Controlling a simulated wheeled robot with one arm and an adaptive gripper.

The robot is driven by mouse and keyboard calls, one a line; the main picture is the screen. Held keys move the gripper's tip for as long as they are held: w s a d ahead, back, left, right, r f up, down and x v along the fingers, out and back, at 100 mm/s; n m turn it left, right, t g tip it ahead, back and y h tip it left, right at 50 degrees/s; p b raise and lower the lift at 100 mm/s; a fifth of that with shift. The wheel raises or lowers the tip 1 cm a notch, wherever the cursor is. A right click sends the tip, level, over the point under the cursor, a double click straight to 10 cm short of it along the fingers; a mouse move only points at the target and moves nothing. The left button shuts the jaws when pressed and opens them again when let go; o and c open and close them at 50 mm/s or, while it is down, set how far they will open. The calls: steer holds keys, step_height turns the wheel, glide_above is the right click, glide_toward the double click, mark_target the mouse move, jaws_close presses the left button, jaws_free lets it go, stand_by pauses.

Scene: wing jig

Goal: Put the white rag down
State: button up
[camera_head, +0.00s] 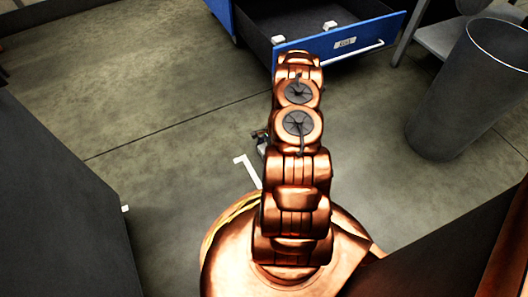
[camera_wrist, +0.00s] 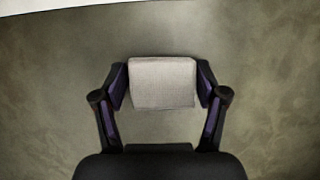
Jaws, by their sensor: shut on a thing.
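The white rag (camera_wrist: 162,82) shows in the wrist view as a pale, block-shaped folded cloth. My gripper (camera_wrist: 161,84) is shut on it, with one dark finger against each side. The grey-brown floor shows below and around the rag, and I cannot tell how high the rag is above it. In the head view my copper arm hides the rag and most of my gripper.
A blue drawer (camera_head: 345,43) stands open at the top, with small white pieces inside. A tall grey bin (camera_head: 455,100) stands at the right. A dark cabinet (camera_head: 60,200) is at the left. The floor (camera_head: 150,110) between is largely clear.

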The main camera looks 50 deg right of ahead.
steer(key=o, duration=1.1)
